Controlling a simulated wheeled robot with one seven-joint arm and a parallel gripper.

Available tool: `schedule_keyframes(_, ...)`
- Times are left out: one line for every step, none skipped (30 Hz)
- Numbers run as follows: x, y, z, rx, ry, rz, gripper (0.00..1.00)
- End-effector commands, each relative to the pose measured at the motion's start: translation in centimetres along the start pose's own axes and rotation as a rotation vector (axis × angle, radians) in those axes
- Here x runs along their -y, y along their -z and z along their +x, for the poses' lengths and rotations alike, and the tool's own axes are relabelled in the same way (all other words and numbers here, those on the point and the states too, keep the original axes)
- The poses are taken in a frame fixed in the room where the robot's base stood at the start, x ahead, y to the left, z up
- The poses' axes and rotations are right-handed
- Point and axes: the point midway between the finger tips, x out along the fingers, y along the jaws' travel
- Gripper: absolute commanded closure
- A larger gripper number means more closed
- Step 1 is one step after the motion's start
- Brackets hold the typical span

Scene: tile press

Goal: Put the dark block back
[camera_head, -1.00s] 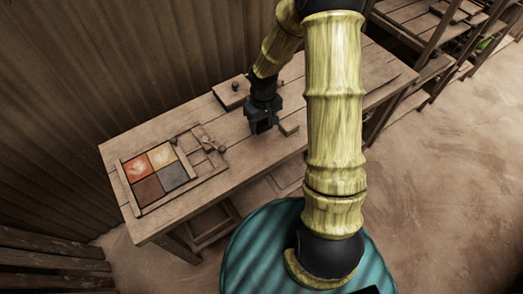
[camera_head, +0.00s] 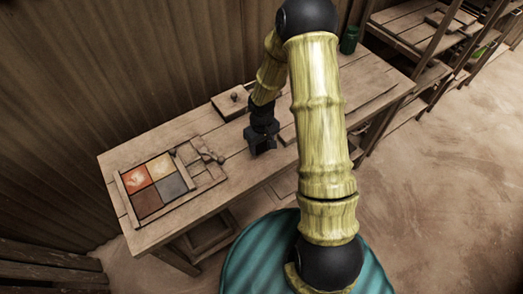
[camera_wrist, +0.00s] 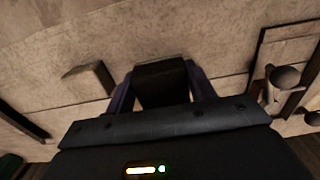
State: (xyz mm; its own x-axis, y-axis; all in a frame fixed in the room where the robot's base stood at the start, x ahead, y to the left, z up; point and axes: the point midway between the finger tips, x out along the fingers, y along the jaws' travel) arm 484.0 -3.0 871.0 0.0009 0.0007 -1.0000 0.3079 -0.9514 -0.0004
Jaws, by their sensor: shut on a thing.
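My gripper (camera_head: 262,148) is over the middle of the wooden workbench, right of the tile frame. In the wrist view my gripper (camera_wrist: 160,88) is shut on the dark block (camera_wrist: 162,75), which sits between its two fingers. In the head view I cannot make out the block apart from the dark gripper. I cannot tell whether the block touches the bench. The tile frame (camera_head: 132,207) lies at the bench's left end, with orange-red, yellow, brown and grey tiles in a square.
A wooden tool with a rounded end (camera_head: 207,153) lies at the frame's right side. A flat board with a dark knob (camera_head: 233,97) lies behind my gripper. A green jar (camera_head: 349,40) stands at the back right. A small wooden block (camera_wrist: 92,78) lies left of my gripper in the wrist view.

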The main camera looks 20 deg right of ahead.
Motion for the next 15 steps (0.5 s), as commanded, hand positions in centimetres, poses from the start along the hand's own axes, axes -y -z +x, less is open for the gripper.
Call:
schedule_keyframes(0.0,0.0,0.0,0.000,0.000,0.000,0.71)
schedule_keyframes(0.0,0.0,0.0,0.000,0.000,0.000,0.71)
schedule_keyframes(0.0,0.0,0.0,0.000,0.000,0.001,0.71)
schedule_keyframes(0.0,0.0,0.0,0.000,0.000,0.001,0.71)
schedule_keyframes(-0.1,0.0,0.2,0.001,0.000,0.001,0.71)
schedule_keyframes(0.0,-0.1,0.5,0.002,0.001,0.001,0.71)
schedule_keyframes(0.0,-0.1,0.8,0.002,0.001,0.001,0.71)
schedule_keyframes(0.0,-0.1,1.2,0.003,0.001,0.001,0.71)
schedule_keyframes(-0.1,-0.1,1.7,0.004,0.001,0.000,0.71)
schedule_keyframes(0.0,-0.1,2.1,0.004,0.001,0.000,0.71)
schedule_keyframes(0.0,-0.1,2.6,0.004,0.002,0.000,0.71)
schedule_keyframes(0.0,-0.1,3.0,0.003,0.001,0.001,0.71)
schedule_keyframes(-0.1,-0.1,3.4,0.004,0.000,0.001,0.71)
schedule_keyframes(-0.1,-0.1,3.6,0.002,0.000,0.000,0.71)
schedule_keyframes(-0.1,-0.1,3.7,0.000,0.000,0.000,0.71)
